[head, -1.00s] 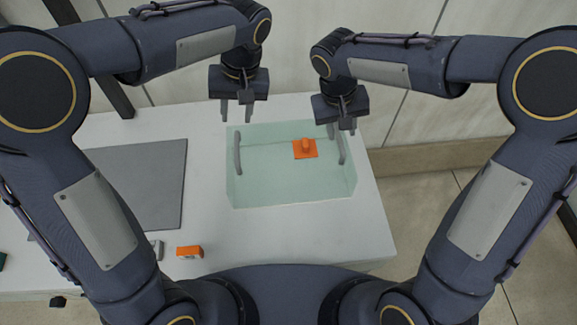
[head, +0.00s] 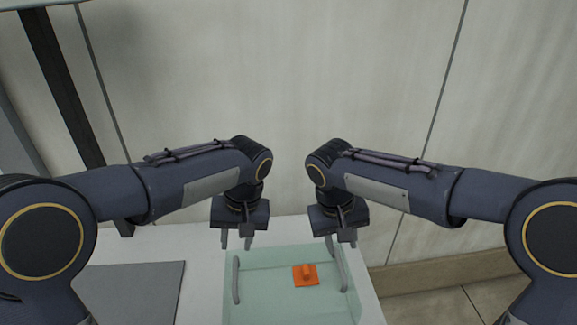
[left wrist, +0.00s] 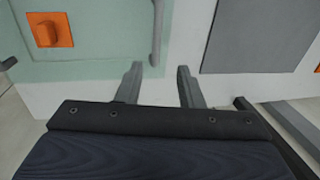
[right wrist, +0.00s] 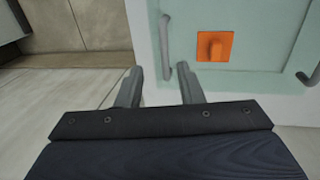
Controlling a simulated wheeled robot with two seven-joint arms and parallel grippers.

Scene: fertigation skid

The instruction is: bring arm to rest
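My left gripper (head: 236,241) is open and empty, above the far left corner of a pale green tray-like panel (head: 265,305). In the left wrist view its two fingers (left wrist: 159,72) stand apart with nothing between them. My right gripper (head: 341,243) is open and empty near the panel's far right corner. In the right wrist view its fingers (right wrist: 160,72) are also apart, with the right grey handle (right wrist: 165,45) just beyond them. Neither gripper holds a handle.
An orange square piece with a raised knob (head: 305,274) sits on the panel between the left handle (head: 236,280) and the right handle. A grey mat (head: 135,290) lies to the left on the white table (head: 200,245). A pale wall (head: 290,80) stands behind.

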